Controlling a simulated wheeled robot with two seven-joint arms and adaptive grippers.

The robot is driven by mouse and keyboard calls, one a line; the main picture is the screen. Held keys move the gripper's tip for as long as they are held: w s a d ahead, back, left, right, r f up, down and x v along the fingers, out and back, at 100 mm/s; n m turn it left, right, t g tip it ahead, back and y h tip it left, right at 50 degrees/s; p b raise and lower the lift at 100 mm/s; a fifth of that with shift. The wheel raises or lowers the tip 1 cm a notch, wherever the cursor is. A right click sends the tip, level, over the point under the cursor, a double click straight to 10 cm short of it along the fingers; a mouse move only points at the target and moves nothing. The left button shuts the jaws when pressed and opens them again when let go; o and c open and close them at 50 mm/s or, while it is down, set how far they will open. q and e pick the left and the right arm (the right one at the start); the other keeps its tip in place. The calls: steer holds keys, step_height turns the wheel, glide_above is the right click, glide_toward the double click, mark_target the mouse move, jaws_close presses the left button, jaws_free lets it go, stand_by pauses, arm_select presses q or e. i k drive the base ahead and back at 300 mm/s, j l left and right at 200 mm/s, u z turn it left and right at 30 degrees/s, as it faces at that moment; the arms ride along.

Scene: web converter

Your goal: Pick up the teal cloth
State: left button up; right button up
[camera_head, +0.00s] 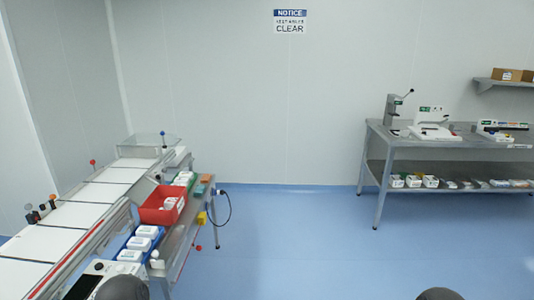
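A small flat teal patch (206,178) lies at the far right end of the side shelf by the conveyor machine. It may be the teal cloth, but it is too small to tell for sure. Two dark rounded shapes at the bottom edge appear to be parts of my arms. Neither of my grippers shows in the head view, and nothing of mine is near the teal patch.
The side shelf also holds a red bin (152,214), a blue bin (124,246) with white containers and a green bin (190,172). A cable (230,208) hangs at its end. A metal workbench (450,144) stands right. The blue floor (300,240) between is clear.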

mark_target(199, 191)
steer(key=i, duration=1.95)
